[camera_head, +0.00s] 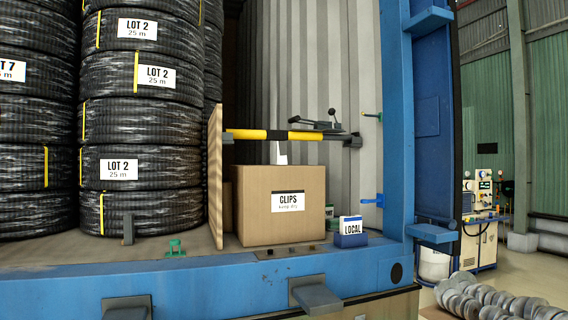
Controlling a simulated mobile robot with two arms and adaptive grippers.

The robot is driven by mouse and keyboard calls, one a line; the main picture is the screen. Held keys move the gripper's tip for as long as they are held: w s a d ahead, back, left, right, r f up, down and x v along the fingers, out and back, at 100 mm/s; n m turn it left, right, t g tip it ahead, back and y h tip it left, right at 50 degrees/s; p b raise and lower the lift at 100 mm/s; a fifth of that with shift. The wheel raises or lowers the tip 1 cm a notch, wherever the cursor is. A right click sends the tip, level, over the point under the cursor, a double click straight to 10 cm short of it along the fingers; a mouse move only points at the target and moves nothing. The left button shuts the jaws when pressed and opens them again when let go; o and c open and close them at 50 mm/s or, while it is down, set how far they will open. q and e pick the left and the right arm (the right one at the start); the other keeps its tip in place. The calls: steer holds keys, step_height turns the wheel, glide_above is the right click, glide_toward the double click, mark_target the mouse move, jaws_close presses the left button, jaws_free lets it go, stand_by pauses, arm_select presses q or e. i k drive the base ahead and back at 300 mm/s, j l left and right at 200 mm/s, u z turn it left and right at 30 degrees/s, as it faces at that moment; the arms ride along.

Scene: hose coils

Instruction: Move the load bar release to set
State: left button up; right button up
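The load bar (262,134) is a yellow and black striped bar. It runs level above the cardboard box, from the wooden board on the left to a dark end fitting (352,140) on the right near the ribbed container wall. Its release appears to be the dark lever (314,124) lying nearly flat on top of the bar's right part, with a small dark knob (332,112) standing up beside it. No set marking is readable. A white tag (280,154) hangs below the bar. Neither of my grippers shows in this view.
A cardboard box (262,210) labelled CLIPS stands below the bar. A wooden board (215,175) separates it from stacked black hose coils (140,120). The blue container post (415,130) and sill (220,285) frame the opening.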

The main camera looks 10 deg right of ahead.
mark_target(331, 111)
steer(key=k+l+z, duration=0.1)
steer(key=l, duration=0.35)
steer(key=k+l, duration=0.1)
steer(key=l, duration=0.35)
steer(key=k+l+z, duration=0.15)
steer(key=l, duration=0.3)
steer(key=i+j, duration=0.35)
steer(key=i, duration=0.15)
steer(key=i+j, duration=0.35)
steer(key=i, duration=0.15)
